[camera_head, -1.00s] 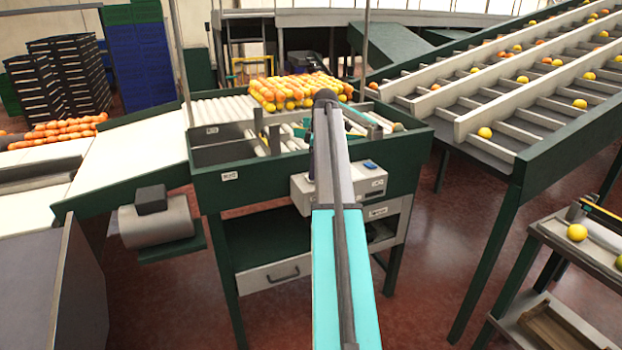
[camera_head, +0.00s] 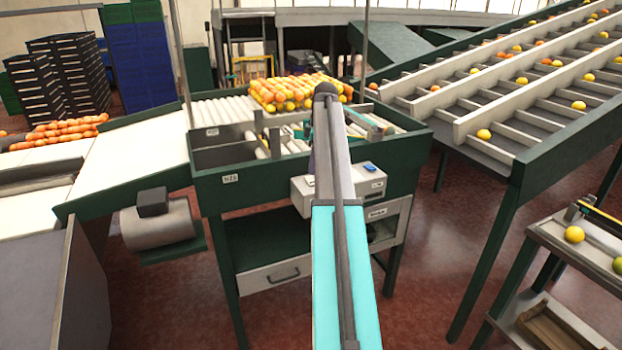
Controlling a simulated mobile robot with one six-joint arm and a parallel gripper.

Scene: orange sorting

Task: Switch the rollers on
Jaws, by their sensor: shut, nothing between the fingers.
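White rollers (camera_head: 228,108) lie in the dark green sorting table (camera_head: 215,189), in front of me. A block of oranges (camera_head: 298,90) rests on their far part. A pale grey control box (camera_head: 373,185) is fixed to the table's front, with a small blue button (camera_head: 369,166) on top. My arm crosses the middle of the view and hides the left-centre part of the box. Whether the rollers turn cannot be told.
A white sloping feed belt (camera_head: 128,152) joins at the left, with a motor (camera_head: 160,222) below it. Sloping fruit lanes (camera_head: 560,120) stand at the right. A small stand (camera_head: 590,250) holding fruit is at the lower right. The red floor is open between them.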

